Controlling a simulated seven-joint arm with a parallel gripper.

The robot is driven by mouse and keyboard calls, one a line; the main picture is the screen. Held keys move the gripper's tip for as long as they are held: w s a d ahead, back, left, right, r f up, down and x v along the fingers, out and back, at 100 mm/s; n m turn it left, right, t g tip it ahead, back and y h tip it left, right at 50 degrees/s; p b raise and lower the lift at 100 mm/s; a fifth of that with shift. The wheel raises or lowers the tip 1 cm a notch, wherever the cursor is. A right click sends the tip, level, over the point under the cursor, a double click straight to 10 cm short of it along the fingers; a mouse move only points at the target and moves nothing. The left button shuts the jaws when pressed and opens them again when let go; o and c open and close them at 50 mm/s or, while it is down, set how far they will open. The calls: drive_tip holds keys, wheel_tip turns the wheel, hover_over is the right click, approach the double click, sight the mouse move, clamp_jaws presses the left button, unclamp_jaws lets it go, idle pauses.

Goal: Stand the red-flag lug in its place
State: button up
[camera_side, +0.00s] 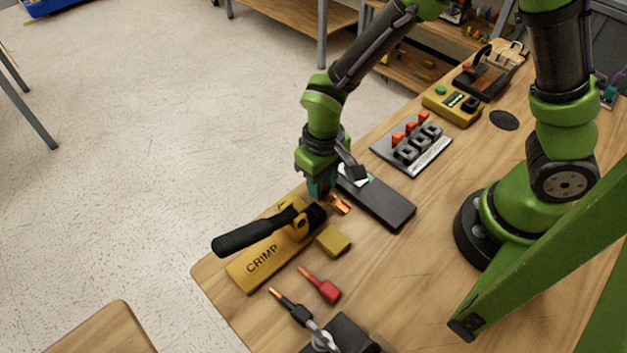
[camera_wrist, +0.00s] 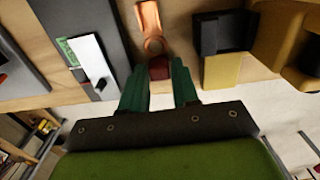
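The red-flag lug is copper with an eye and a dark red flag at one end. In the wrist view its copper body (camera_wrist: 150,20) points away from my gripper (camera_wrist: 160,72), and the red flag sits between the two green fingers, close against both. In the side view my gripper (camera_side: 320,192) is low over the table's far edge, with the copper lug (camera_side: 339,204) showing just right of the fingertips. Its height above the table is hard to judge. A grey rack (camera_side: 426,162) with several black holders and orange-red tabs stands further back.
A yellow crimp tool (camera_side: 258,266) with a black handle lies left of my gripper, with a small yellow block (camera_side: 333,241) beside it. A dark flat case (camera_side: 385,205) lies close on the right. Red (camera_side: 323,287) and black (camera_side: 292,307) sleeved pieces lie in front.

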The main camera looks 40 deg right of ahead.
clamp_jaws()
drive_tip(key=shift+r, duration=0.1)
wheel_tip(320, 180, up, 8)
drive_tip(key=shift+r, duration=0.2)
drive_tip(key=w+a+r, duration=0.2)
drive_tip(key=a, duration=0.4)
drive_tip(key=shift+w+a+f, duration=0.1)
drive_tip(key=shift+a+f, duration=0.1)
drive_tip(key=shift+f, duration=1.35)
drive_tip(key=shift+a+f, duration=0.15)
drive_tip(key=shift+f, duration=1.4)
